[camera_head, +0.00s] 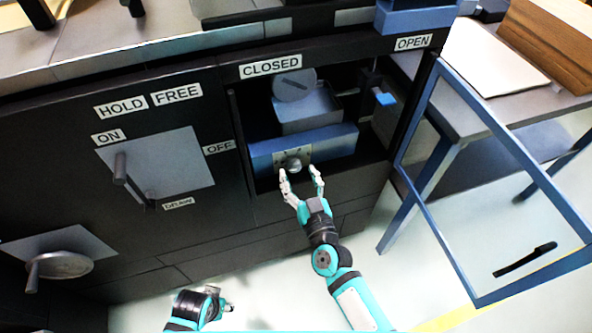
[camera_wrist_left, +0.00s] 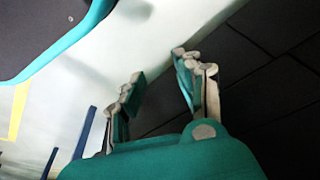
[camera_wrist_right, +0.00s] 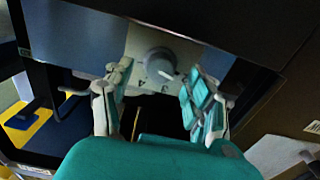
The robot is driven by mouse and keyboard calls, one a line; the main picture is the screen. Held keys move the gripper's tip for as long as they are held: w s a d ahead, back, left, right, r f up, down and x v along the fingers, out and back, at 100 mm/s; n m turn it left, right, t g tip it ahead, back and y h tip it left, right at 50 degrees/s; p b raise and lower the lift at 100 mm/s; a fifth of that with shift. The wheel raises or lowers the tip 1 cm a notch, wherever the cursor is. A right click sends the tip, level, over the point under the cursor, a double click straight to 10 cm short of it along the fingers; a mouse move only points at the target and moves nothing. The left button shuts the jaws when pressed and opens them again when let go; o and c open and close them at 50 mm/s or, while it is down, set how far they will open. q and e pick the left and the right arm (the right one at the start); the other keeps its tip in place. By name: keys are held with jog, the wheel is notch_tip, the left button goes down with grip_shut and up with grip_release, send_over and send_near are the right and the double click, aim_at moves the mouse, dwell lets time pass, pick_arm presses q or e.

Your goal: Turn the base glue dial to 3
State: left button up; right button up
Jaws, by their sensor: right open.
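The base glue dial (camera_head: 293,166) is a small round grey knob on a pale plate, on the front of a blue box inside the open machine bay. In the right wrist view the dial (camera_wrist_right: 160,64) shows a white pointer mark toward the lower right, with some digits on the plate around it. My right gripper (camera_head: 302,186) is open, its fingers just in front of and below the dial, apart from it. In the right wrist view its fingers (camera_wrist_right: 157,92) stand to either side below the dial. My left gripper (camera_wrist_left: 160,82) is open and empty, low near the floor.
The bay sits between the CLOSED (camera_head: 270,66) and OPEN (camera_head: 412,43) labels. A blue-framed clear door (camera_head: 462,250) stands swung out at the right. A lever (camera_head: 121,168) on a grey plate and a handwheel (camera_head: 62,265) are on the left panels. The floor in front is clear.

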aim_at(293, 163)
pick_arm(q)
jog(key=shift+w+r, duration=0.2)
jog(key=shift+r, duration=0.5)
pick_arm(e)
jog(key=shift+x, duration=1.25)
jog(key=c, duration=1.1)
